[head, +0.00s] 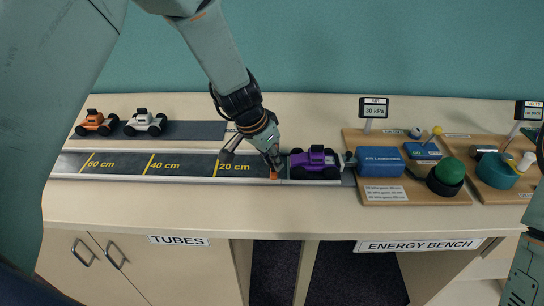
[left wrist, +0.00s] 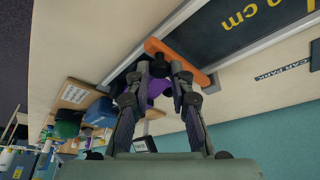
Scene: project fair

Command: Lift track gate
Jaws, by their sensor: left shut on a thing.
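The track gate is an orange bar (head: 273,174) across the black track (head: 190,166), by its right part. In the left wrist view the orange gate (left wrist: 206,77) has a dark knob at its middle. My left gripper (head: 272,163) reaches down from above and is shut on the gate, its fingers closed around the knob in the left wrist view (left wrist: 160,72). A purple toy car (head: 315,162) sits on the track just right of the gate. The gripper hides much of the gate in the head view. Only part of my right arm shows at the right edge.
An orange car (head: 96,123) and a white car (head: 145,122) stand on a dark strip (head: 200,131) behind the track. Wooden boards (head: 389,139) with blue blocks, a green dome and small signs stand at the right. The bench front (head: 200,215) is clear.

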